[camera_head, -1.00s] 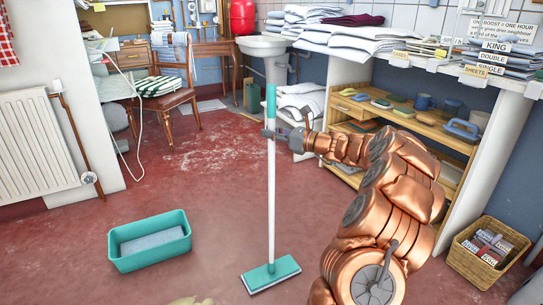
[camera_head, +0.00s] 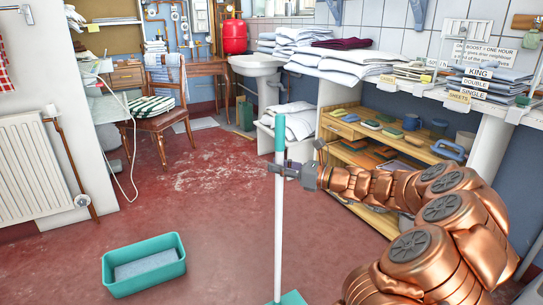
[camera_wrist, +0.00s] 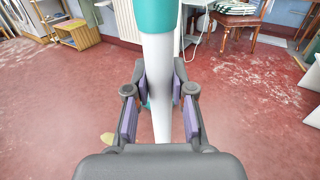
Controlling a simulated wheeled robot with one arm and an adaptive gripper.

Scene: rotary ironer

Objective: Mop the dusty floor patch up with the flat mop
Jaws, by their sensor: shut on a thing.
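The flat mop (camera_head: 279,215) stands upright in the head view, with a white pole and a teal upper grip. Its teal head (camera_head: 290,299) is cut off by the bottom edge. My gripper (camera_head: 284,170) is shut on the pole just below the teal grip. In the wrist view the pole (camera_wrist: 160,85) runs between the gripper's fingers (camera_wrist: 160,95). The dusty floor patch (camera_head: 205,172) is a whitish, streaky area on the red floor, left of the pole and in front of the chair. Pale dust also shows at the right in the wrist view (camera_wrist: 285,88).
A teal tub (camera_head: 144,265) with a grey-white slab inside stands on the floor at lower left. A wooden chair (camera_head: 158,122) is behind the patch. A wooden shelf (camera_head: 385,140) stands right of the mop. The floor between tub and mop is clear.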

